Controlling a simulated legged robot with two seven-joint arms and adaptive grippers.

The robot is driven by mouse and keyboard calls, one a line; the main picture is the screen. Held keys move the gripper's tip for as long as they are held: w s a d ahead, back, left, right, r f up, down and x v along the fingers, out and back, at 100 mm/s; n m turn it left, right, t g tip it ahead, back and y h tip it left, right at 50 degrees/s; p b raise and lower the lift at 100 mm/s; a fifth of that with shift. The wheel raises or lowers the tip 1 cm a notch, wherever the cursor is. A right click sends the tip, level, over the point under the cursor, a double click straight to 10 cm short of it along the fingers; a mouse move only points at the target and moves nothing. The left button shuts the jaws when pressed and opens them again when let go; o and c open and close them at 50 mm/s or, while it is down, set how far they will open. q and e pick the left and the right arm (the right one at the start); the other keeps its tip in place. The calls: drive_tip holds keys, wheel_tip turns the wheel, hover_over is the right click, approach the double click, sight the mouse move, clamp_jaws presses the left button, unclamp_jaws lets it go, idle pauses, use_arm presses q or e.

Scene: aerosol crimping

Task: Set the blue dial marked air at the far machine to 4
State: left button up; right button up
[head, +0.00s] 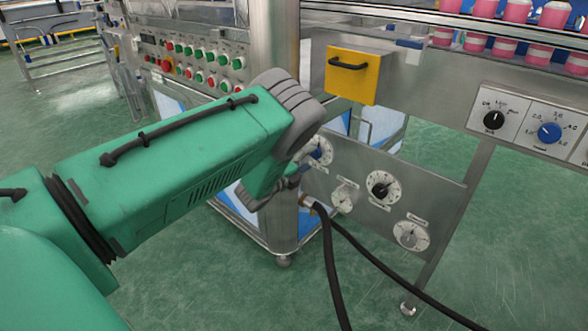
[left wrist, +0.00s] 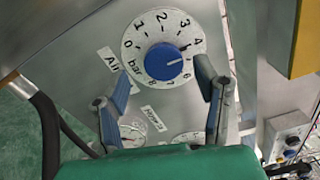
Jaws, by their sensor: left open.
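The blue air dial (left wrist: 163,62) sits on a white round scale with numbers from 0 up to 8 and "bar", beside an "Air" label. A pale mark shows on the knob's right side, toward the 4 to 5 part of the scale; the exact reading is unclear. In the head view the dial (head: 320,152) is partly hidden behind my left gripper (head: 297,180). In the left wrist view my left gripper (left wrist: 163,84) is open, its fingers apart on either side of the dial's lower part. Contact with the knob cannot be told. My right gripper is not in view.
Below and right of the dial are a black knob (head: 379,187) and other round scales. Black hoses (head: 328,265) hang in front. A yellow box (head: 352,76) with a handle juts out above. Another blue knob (head: 549,132) is on the right panel.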

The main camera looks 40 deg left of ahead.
use_arm(q)
drive_tip(key=s, duration=0.9)
drive_tip(key=shift+s+a, duration=0.25)
drive_tip(key=shift+a, duration=0.1)
drive_tip(key=shift+f, duration=0.1)
drive_tip(key=shift+f, duration=0.1)
drive_tip(key=s+d+f+n+g+y, duration=0.1)
drive_tip(key=s+d+f+n+g, duration=0.4)
drive_tip(key=s, duration=0.4)
drive_tip(key=s+d+f+n+g+y, duration=0.1)
drive_tip(key=s+d+f+n+g, duration=0.1)
drive_tip(key=s+f+n+g, duration=0.35)
drive_tip(key=s+d+f+n+g+y, duration=0.1)
drive_tip(key=s+d+f+n+g, duration=0.3)
drive_tip(key=s+n, duration=0.5)
drive_tip(key=s+d+n+g+h, duration=0.1)
drive_tip(key=s+d+g, duration=0.3)
drive_tip(key=s, duration=0.9)
wheel_tip(320, 180, up, 12)
drive_tip(key=t+p, duration=0.1)
drive_tip(key=p, duration=1.1)
drive_tip(key=shift+w+d, duration=0.15)
drive_tip(key=shift+d, duration=0.3)
